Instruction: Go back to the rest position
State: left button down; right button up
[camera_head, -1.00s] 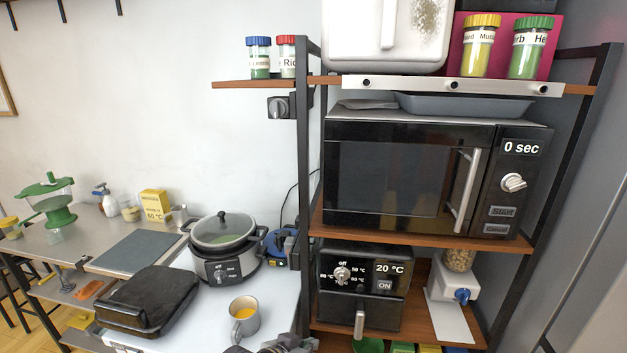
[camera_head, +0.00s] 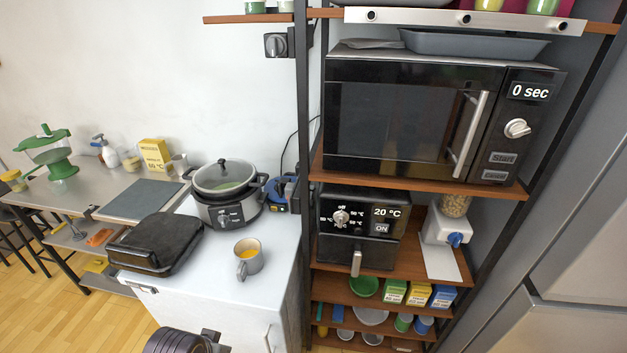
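The task names no object. A dark ribbed part, likely of my own arm, shows at the bottom edge left of centre in the head view, in front of the white cabinet. No gripper fingers can be made out on it. My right arm is not in view.
A black grill (camera_head: 155,243) and a slow cooker (camera_head: 225,195) stand on the counter. The shelf at right holds a microwave (camera_head: 392,121), a black oven (camera_head: 358,235) and a dispenser (camera_head: 447,226). Wooden floor (camera_head: 70,305) is clear at lower left.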

pick_arm(q)
jog(key=s+f+g, duration=0.2)
jog(key=s+f, duration=0.1)
jog(key=f, duration=3)
jog(key=s+a+f, duration=0.2)
jog(key=s+f, duration=0.8)
jog(key=s, duration=0.1)
jog(key=s+a+f, duration=0.2)
jog(key=s+f, duration=0.8)
jog(key=s, duration=0.1)
jog(key=shift+s+a+g, duration=0.3)
jog(key=shift+a+g, duration=0.05)
jog(key=shift+g, duration=0.05)
